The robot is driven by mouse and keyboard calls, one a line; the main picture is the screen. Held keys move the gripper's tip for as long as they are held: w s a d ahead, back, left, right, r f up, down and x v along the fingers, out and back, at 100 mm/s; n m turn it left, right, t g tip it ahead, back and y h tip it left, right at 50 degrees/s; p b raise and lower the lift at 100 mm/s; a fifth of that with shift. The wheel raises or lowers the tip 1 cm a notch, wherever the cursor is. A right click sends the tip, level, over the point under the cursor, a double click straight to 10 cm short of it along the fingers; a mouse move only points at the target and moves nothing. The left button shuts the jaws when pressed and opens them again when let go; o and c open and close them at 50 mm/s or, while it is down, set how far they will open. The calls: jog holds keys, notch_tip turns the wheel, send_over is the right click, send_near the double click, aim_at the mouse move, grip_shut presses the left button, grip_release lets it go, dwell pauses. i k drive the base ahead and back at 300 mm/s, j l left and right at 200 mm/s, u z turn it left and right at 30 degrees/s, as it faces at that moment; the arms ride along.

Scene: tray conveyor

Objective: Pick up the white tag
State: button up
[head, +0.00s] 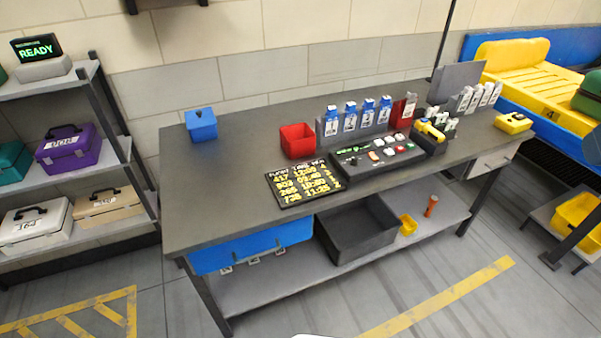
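Several white tags (475,98) with dark print stand in a row in the rack at the back right of the grey workbench (230,185). They are small here, and I cannot read their print. Several blue tags (350,116) with white labels stand in a row left of them, with one red tag (403,109) at that row's right end.
A red bin (297,141), a blue box (201,124) and a dark board with yellow writing (290,187) are on the bench. A yellow device (514,122) sits at its right end. Shelves with cases stand left; a yellow conveyor (530,78) is at right. Bare floor lies in front.

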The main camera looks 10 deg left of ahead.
aim_at(478, 88)
jog(key=i+l, duration=0.1)
jog(key=l, duration=0.35)
jog(key=i+l, duration=0.1)
jog(key=l, duration=0.35)
jog(key=i+l, duration=0.1)
jog(key=l, duration=0.4)
jog(key=i+l, duration=0.1)
jog(key=l, duration=0.35)
jog(key=i+l, duration=0.1)
jog(key=l, duration=0.35)
